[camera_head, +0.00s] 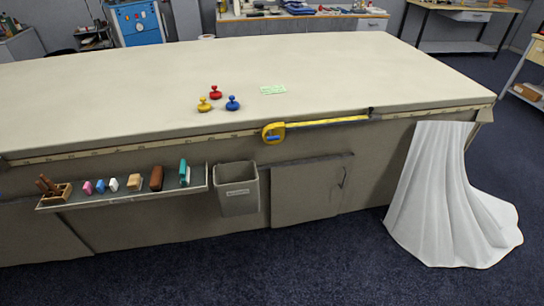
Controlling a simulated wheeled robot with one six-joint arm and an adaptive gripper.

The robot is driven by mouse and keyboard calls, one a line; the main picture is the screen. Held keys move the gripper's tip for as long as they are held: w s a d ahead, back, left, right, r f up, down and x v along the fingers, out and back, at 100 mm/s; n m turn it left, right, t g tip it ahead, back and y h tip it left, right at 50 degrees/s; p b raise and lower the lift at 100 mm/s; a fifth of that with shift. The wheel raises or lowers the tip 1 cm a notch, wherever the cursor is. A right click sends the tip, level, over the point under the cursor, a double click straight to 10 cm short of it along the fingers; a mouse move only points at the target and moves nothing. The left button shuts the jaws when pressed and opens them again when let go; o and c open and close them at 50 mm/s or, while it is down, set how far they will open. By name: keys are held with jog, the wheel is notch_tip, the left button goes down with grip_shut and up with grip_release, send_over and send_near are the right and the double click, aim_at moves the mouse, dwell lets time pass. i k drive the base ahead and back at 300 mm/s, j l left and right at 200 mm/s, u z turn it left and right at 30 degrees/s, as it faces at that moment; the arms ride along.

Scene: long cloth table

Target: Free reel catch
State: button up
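A yellow tape reel (273,133) hangs at the front edge of the long cloth table. A small blue part, possibly its catch (273,138), shows on the reel's face; its position is too small to tell. A yellow tape (330,121) runs right from the reel along the table edge. It ends near a small dark notch or hook (371,112) at the edge. My gripper is not in view.
The cloth table (120,90) carries red (216,92), yellow (204,105) and blue (233,103) knobbed pieces and a green card (273,89). Below hang a shelf (125,195) with several small items and a grey bin (238,190). White cloth (445,200) drapes to the floor at right.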

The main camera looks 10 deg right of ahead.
aim_at(270, 138)
jog(key=k, duration=0.15)
jog(key=i, duration=1.05)
